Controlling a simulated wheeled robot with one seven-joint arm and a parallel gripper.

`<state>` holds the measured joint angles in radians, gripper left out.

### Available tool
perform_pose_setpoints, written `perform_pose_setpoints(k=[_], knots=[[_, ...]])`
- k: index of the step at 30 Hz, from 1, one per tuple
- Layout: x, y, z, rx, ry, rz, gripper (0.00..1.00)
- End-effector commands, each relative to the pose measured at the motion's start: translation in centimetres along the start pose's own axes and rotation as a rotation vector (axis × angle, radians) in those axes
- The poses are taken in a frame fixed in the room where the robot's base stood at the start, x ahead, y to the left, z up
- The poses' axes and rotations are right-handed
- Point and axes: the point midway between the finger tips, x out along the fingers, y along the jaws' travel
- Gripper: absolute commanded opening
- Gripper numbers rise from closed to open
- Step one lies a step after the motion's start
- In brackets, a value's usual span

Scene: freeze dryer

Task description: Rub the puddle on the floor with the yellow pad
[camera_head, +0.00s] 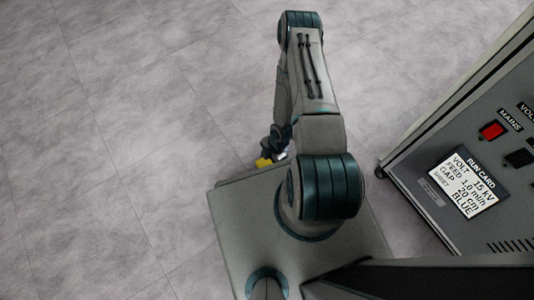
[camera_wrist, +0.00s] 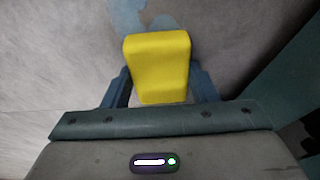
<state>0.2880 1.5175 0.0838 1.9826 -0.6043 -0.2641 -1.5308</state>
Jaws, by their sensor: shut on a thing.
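The yellow pad (camera_wrist: 158,62) is held between the fingers of my gripper (camera_wrist: 160,88) in the wrist view. In the head view a small part of the yellow pad (camera_head: 264,162) shows beside the front left of my base, with my gripper (camera_head: 278,150) partly hidden behind my arm. The puddle (camera_wrist: 150,18) shows in the wrist view as a bluish-grey patch on the floor, just beyond the far end of the pad. The pad hides part of that area. I cannot tell whether the pad touches the floor. The puddle cannot be made out in the head view.
A grey cabinet (camera_head: 440,140) with switches and a run card (camera_head: 467,182) stands at the right, close to my base. The grey tiled floor (camera_head: 110,110) at the left and ahead is clear.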

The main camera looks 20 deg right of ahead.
Motion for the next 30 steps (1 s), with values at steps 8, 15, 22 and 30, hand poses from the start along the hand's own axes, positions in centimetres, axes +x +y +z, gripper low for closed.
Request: perform_pose_setpoints(k=[8,15,22,30], knots=[[-2.8,0.0,-1.1,0.004,-0.001,0.000,0.32],[-4.8,0.0,-1.8,0.000,0.000,-0.001,0.32],[-6.8,0.1,-2.4,-0.001,0.000,0.000,0.32],[-7.6,0.0,-2.7,-0.001,0.000,-0.001,0.32]])
